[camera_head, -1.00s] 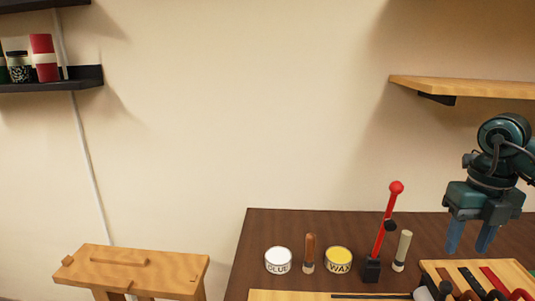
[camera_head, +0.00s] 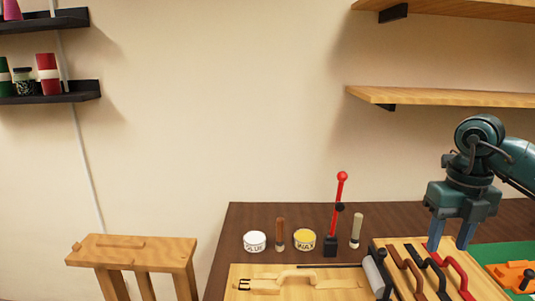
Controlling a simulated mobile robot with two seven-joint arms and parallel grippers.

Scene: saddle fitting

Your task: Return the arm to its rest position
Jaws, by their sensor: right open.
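My right gripper (camera_head: 452,236) is in the camera_head view at the right, with its arm coming in from the right edge. Its two blue fingers point down and stand apart, with nothing seen between them. In the picture the fingers overlap the back of a wooden board (camera_head: 480,288) that bears brown, black and red strap-like handles (camera_head: 455,275). I cannot tell how high above the board they are. My left gripper is not in view.
The dark table (camera_head: 310,212) holds a glue tin (camera_head: 255,241), a wax tin (camera_head: 304,239), a red-knobbed lever (camera_head: 338,215) and a light board with a strap (camera_head: 300,283). A wooden stand (camera_head: 135,250) is at left. Shelves (camera_head: 440,97) hang above right.

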